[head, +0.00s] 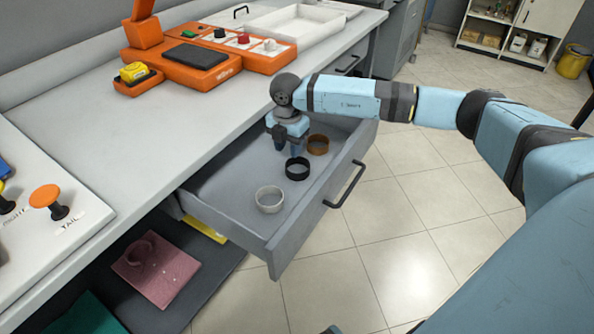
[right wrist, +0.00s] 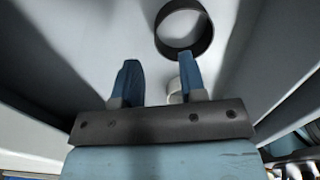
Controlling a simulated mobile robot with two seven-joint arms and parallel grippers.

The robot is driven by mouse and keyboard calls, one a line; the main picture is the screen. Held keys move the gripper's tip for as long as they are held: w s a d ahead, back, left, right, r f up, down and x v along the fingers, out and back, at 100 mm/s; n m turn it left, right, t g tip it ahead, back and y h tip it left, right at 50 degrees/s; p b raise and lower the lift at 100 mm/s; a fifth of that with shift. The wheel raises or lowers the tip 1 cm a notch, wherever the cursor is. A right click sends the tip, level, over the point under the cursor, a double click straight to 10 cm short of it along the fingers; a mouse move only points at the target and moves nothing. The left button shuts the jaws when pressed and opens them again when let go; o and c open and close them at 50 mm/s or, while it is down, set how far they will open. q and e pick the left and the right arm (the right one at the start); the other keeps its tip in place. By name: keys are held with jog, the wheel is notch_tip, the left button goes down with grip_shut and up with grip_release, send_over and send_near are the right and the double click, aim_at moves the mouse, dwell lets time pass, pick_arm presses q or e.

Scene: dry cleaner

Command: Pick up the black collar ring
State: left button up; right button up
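The black collar ring (head: 297,176) lies in the open drawer, between a brown ring (head: 318,150) and a white ring (head: 269,208). My right gripper (head: 288,149) reaches down into the drawer, just behind and left of the black ring in the head view. In the right wrist view, the two blue fingers of the gripper (right wrist: 156,72) are apart with nothing between them. The black ring (right wrist: 206,40) shows there beyond the right fingertip, which overlaps its edge. A part of the white ring (right wrist: 173,92) shows behind the right finger. My left gripper is not in view.
The drawer's front wall (head: 325,195) and handle (head: 346,185) stand close to the rings. The counter (head: 170,130) above holds an orange device (head: 205,75) and a white tray (head: 300,22). A pink folded cloth (head: 160,275) lies on a lower shelf.

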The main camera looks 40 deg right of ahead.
aim_at(288, 168)
notch_tip(288, 168, down, 4)
jog(key=shift+w+f+b, duration=0.15)
jog(key=shift+f+b, duration=0.05)
jog(key=shift+b, duration=0.45)
jog(key=shift+f, duration=0.7)
jog(key=c, duration=0.7)
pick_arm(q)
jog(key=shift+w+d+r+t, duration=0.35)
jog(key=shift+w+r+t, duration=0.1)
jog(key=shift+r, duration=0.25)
pick_arm(e)
grip_shut()
